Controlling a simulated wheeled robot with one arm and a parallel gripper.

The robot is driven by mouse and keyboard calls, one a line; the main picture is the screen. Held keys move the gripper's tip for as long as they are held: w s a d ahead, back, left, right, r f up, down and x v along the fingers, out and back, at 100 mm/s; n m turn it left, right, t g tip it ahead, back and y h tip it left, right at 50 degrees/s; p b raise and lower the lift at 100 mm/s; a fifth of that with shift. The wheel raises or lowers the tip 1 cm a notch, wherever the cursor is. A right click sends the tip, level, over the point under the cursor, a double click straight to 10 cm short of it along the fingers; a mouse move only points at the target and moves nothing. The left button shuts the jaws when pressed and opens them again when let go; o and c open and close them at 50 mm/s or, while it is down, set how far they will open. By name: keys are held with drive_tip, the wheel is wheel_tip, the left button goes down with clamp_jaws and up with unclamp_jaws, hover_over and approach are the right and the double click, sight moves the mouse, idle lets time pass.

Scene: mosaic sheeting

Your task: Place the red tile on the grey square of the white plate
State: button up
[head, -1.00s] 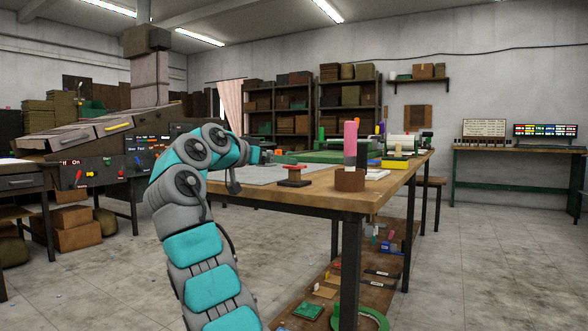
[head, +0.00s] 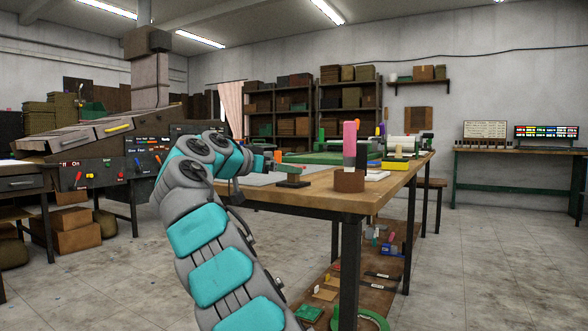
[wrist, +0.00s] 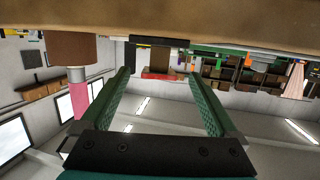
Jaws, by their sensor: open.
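The red tile (wrist: 163,76) lies on top of a small stand with a dark base (wrist: 158,41), seen upside down in the wrist view. My gripper (wrist: 160,73) is open, its two green fingers on either side of the tile in that picture. I cannot tell whether the tile is between the fingertips or just beyond them. In the head view my gripper (head: 288,166) is at the stand (head: 293,184) near the table's front edge and partly hides it.
A brown round holder (head: 349,181) with a pink-topped tool (head: 349,138) stands right of the stand at the table (head: 330,203) corner. A yellow block (head: 395,165) and a green mat (head: 315,157) lie behind. A grey sheet (head: 257,179) lies at the left.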

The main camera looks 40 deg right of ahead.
drive_tip(key=shift+w+d+r, duration=0.1)
drive_tip(key=shift+d+r, duration=0.05)
drive_tip(key=shift+d, duration=0.5)
drive_tip(key=p+x, duration=0.1)
drive_tip(key=x, duration=0.3)
drive_tip(key=shift+r, duration=0.15)
clamp_jaws()
drive_tip(key=shift+r, duration=0.15)
drive_tip(key=shift+r+p, duration=1.4)
drive_tip(key=shift+r, duration=0.3)
drive_tip(key=shift+a+f+b, duration=0.1)
drive_tip(key=shift+b, duration=0.3)
drive_tip(key=s+a+r+b, duration=0.1)
drive_tip(key=s+a+b, duration=0.3)
drive_tip(key=s+a, duration=0.4)
drive_tip(key=shift+s+r+b, duration=0.3)
drive_tip(key=shift+s, duration=2.5)
